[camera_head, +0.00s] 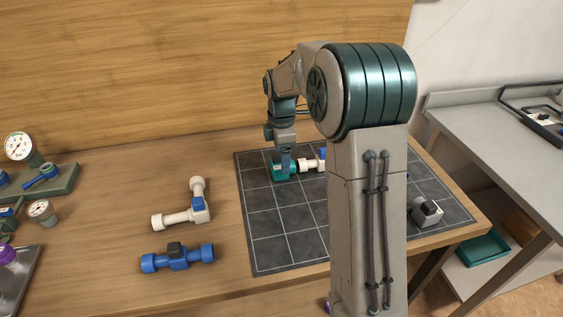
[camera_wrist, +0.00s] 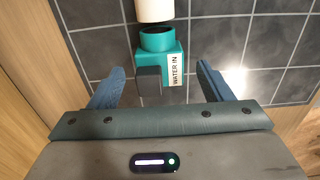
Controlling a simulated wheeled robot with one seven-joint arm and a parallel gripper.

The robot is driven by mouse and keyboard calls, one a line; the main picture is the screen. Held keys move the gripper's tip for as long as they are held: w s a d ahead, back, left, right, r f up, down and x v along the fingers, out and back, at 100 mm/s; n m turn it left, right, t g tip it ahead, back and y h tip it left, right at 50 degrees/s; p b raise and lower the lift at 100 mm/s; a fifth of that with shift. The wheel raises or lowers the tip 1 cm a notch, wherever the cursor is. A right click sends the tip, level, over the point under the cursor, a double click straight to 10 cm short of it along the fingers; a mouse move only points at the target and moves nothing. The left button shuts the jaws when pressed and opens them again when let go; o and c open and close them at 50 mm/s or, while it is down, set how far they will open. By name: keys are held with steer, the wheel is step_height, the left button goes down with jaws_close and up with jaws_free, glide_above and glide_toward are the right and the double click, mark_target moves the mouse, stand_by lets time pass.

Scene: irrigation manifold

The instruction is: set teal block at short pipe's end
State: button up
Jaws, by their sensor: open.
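The teal block (camera_head: 279,172) stands on the dark tiled mat. In the wrist view the teal block (camera_wrist: 172,52) shows a "WATER IN" label, a dark knob and a round dark socket. The socket faces the end of a white pipe (camera_wrist: 155,9), very close; I cannot tell whether they touch. In the head view this white pipe (camera_head: 306,165), with a blue part, is partly hidden behind my arm, so its full length is unclear. My gripper (camera_wrist: 160,68) is open, one finger on each side of the block, with visible gaps. It also shows above the block in the head view (camera_head: 286,158).
A white elbow pipe (camera_head: 180,217) with a blue valve and a blue pipe piece (camera_head: 178,257) lie left of the mat (camera_head: 262,225). Gauges (camera_head: 20,147) stand at the far left. A grey-white block (camera_head: 426,211) sits at the mat's right. The mat's front left is clear.

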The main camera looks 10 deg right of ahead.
step_height(320, 180, up, 8)
steer(key=shift+f, duration=0.1)
steer(key=shift+r, duration=0.35)
steer(key=s+f+m+t, duration=0.2)
steer(key=s+m, duration=1.6)
steer(key=s, duration=0.9)
steer(key=shift+s+f+t, duration=0.15)
steer(key=shift+f+t, duration=0.15)
steer(key=shift+f, duration=0.1)
